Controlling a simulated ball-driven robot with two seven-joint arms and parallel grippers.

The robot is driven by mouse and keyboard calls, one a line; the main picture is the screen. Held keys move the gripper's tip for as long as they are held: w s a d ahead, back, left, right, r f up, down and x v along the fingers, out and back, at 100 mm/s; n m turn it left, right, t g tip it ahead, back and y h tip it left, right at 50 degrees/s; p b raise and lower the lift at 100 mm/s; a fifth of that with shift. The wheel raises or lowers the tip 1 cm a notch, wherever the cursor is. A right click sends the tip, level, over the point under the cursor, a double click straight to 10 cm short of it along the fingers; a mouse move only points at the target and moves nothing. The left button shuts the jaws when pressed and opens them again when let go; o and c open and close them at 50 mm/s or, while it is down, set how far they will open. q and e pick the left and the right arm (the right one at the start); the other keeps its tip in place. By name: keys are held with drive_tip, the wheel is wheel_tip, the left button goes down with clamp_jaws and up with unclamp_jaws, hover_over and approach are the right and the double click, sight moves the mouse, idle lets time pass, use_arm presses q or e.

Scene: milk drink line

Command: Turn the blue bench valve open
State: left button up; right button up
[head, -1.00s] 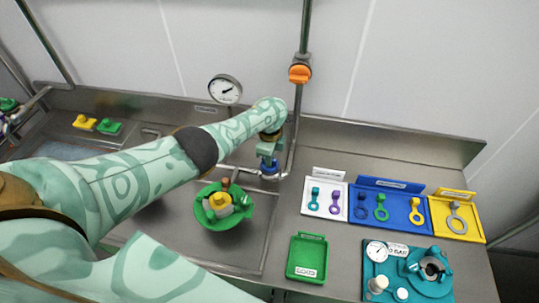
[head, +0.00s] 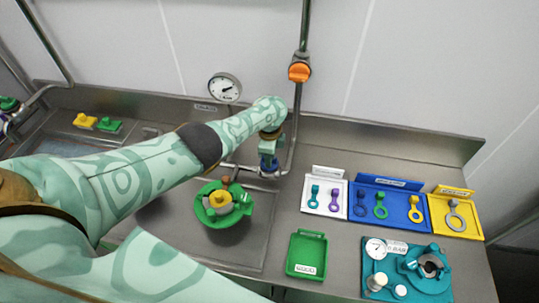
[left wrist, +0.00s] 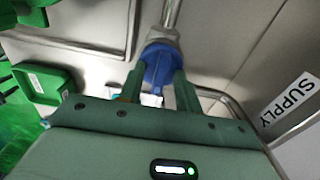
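The blue bench valve (head: 268,163) sits on the pipework at the back of the steel bench, beside the upright pipe. My left gripper (head: 269,153) is at it, reaching in from the left. In the left wrist view, the blue valve handle (left wrist: 159,62) lies between the two green fingers of my left gripper (left wrist: 159,80), which appear to press on its sides. A grey metal fitting and pipe run on beyond the handle. Part of the valve is hidden behind my gripper. My right gripper is not in view.
An orange valve (head: 300,72) is higher on the upright pipe; a gauge (head: 224,87) is left of it. A green funnel-like part (head: 238,215) stands in front of my left forearm. White (head: 322,207), blue (head: 392,219) and yellow (head: 472,230) trays lie to the right.

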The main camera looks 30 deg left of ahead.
use_arm(q)
wheel_tip(320, 180, up, 8)
drive_tip(key=p, duration=0.6)
drive_tip(key=shift+f, duration=0.15)
wheel_tip(320, 180, up, 9)
drive_tip(key=p, duration=0.4)
drive_tip(key=shift+f, duration=0.2)
